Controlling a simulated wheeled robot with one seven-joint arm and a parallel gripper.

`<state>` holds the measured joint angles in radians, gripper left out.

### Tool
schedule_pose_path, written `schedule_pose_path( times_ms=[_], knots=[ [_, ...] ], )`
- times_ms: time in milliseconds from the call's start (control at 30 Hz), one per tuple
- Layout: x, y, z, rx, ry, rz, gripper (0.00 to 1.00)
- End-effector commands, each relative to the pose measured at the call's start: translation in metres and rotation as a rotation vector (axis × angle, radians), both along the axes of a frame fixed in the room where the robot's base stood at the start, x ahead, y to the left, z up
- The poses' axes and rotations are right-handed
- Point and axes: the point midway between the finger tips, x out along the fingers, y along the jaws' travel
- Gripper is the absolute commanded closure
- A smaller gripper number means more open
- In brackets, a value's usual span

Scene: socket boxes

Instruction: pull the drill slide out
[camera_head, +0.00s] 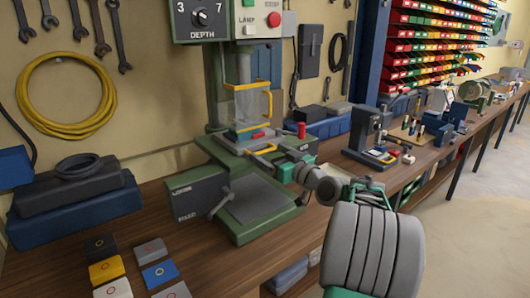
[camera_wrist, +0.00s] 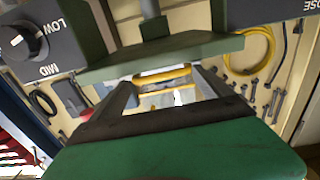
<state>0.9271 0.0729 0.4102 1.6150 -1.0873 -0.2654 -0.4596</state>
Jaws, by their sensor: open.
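The green drill press (camera_head: 232,160) stands on the bench at the centre of the head view. In the wrist view the fingers of my gripper (camera_wrist: 168,88) are apart. A yellow bar (camera_wrist: 162,75) shows between and beyond them. I cannot tell whether they touch it. My gripper's green body hides the lower part of the wrist view.
A vise-like block (camera_head: 198,196) with a lever is at the press's front left. Small coloured boxes (camera_head: 160,274) lie on the bench (camera_head: 225,272). A red-topped part (camera_head: 302,130) is close behind my gripper. A dark control box (camera_head: 232,18) overhangs the press.

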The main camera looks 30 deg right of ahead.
Motion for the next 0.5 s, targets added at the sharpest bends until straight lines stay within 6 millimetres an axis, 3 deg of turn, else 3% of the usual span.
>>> schedule_pose_path(
  times_ms=[167,433,500],
  knots=[
    [0.027,0.005,0.001,-0.002,-0.001,0.002,0.0],
    [0.029,0.003,0.0,-0.002,0.0,-0.003,0.0],
    [0.029,0.003,0.0,-0.002,0.0,-0.003,0.05]
  ],
)
